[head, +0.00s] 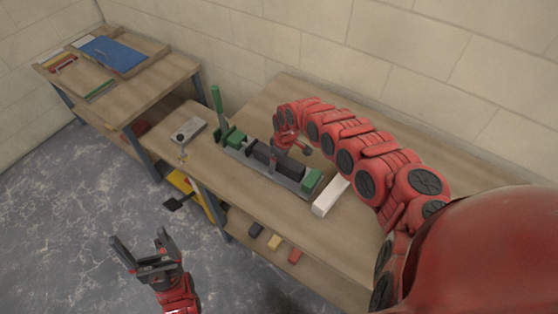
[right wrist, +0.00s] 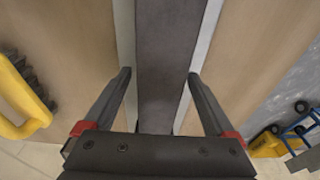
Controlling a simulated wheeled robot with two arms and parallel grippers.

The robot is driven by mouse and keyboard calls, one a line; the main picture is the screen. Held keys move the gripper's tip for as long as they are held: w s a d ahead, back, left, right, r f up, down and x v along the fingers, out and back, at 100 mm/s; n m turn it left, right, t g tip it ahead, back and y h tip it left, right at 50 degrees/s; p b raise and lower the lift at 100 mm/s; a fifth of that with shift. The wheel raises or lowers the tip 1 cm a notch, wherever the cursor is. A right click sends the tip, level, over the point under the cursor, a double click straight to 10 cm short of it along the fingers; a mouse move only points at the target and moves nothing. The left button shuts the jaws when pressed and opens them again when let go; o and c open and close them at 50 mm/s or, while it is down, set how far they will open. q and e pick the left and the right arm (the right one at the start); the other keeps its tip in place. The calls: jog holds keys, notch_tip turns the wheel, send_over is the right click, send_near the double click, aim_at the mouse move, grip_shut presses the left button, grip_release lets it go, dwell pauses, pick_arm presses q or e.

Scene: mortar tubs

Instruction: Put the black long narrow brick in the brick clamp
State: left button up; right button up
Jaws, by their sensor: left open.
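The brick clamp (head: 311,183) lies on the workbench, with a grey base, green jaw blocks and an upright green handle (head: 217,100) at its left end. The black long narrow brick (head: 291,168) lies along the clamp between the green blocks; whether they press on it I cannot tell. My right gripper (head: 273,160) is at the brick's middle. In the right wrist view, the fingers of this gripper (right wrist: 159,74) stand open either side of the brick (right wrist: 168,50), with a gap at the left finger. My left gripper (head: 145,245) is open and empty above the floor.
A white block (head: 331,195) lies just right of the clamp. A small grey plate (head: 187,131) with a knob lies to its left. A second table (head: 140,92) with a blue board stands at the back left.

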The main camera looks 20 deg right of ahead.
jog(key=r, duration=0.5)
jog(key=d+r, duration=0.1)
jog(key=r, duration=0.2)
jog(key=shift+s+d+b, duration=0.1)
jog(key=shift+s+b, duration=0.25)
jog(key=shift+b, duration=0.05)
notch_tip(320, 180, up, 9)
jog(key=s+p, duration=0.1)
jog(key=p, duration=0.6)
jog(key=shift+s+d, duration=0.2)
